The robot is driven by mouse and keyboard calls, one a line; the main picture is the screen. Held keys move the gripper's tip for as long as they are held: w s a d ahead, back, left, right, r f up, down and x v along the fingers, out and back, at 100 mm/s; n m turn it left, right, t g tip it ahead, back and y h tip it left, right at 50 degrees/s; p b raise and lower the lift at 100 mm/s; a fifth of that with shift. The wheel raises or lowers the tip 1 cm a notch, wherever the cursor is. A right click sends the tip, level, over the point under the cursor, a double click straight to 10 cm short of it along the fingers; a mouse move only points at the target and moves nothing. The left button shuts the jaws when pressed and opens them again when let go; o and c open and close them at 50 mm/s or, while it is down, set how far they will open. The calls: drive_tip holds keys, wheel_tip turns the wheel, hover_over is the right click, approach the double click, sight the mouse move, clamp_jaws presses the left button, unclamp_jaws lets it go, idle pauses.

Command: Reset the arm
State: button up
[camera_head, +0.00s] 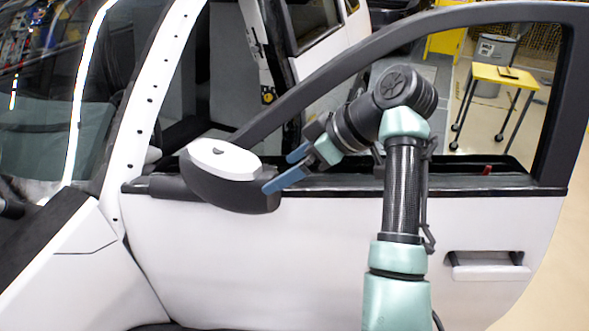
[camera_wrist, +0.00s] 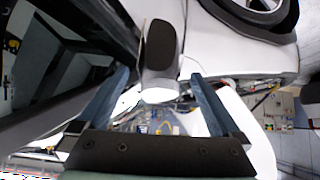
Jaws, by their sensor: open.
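My gripper (camera_head: 280,168) is open and empty, with two blue fingers spread apart. In the head view it is level with the white and dark side mirror (camera_head: 225,165) of the car, just right of the mirror's housing. One fingertip overlaps the mirror's right edge in the picture; I cannot tell whether they touch. My gripper also shows in the wrist view (camera_wrist: 165,85), with the mirror (camera_wrist: 160,55) seen between and beyond the fingertips. My arm is bent over the white car door (camera_head: 280,250), in front of its window opening.
The door's dark window frame (camera_head: 330,75) curves above and around my arm. A door handle (camera_head: 487,262) is at lower right. A yellow table (camera_head: 505,76) on wheels stands behind the door, with open floor around it. The windshield (camera_head: 50,90) is at left.

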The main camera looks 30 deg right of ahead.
drive_tip(key=shift+v, duration=1)
drive_tip(key=shift+w, duration=0.1)
drive_tip(key=w+a+r, duration=0.1)
drive_tip(key=w+a+t+h, duration=0.1)
drive_tip(key=w+a+r+m+t, duration=0.1)
drive_tip(key=w, duration=0.1)
drive_tip(key=shift+w+a+r+h, duration=0.1)
drive_tip(key=shift+a+r+h, duration=0.1)
drive_tip(key=shift+r+h, duration=0.15)
drive_tip(key=w+a+r+t, duration=0.1)
drive_tip(key=r, duration=0.1)
drive_tip(key=w+a+r+m+t+h, duration=0.1)
drive_tip(key=a+r, duration=0.1)
drive_tip(key=a+r+t+h, duration=0.1)
drive_tip(key=a+r+t, duration=0.1)
drive_tip(key=shift+w+m, duration=0.4)
drive_tip(key=s+a+r+m+t+h, duration=0.1)
drive_tip(key=s+a+r+m+t, duration=0.1)
drive_tip(key=a+r+t, duration=0.45)
drive_tip(key=s+a+r+m+t, duration=0.1)
drive_tip(key=s+a+r+t, duration=0.2)
drive_tip(key=s+a+r, duration=0.2)
drive_tip(key=s+a+r+m+t, duration=0.1)
drive_tip(key=s+a+r+t, duration=0.3)
drive_tip(key=s+r, duration=0.8)
drive_tip(key=shift+s+a, duration=0.45)
drive_tip(key=shift+s, duration=0.4)
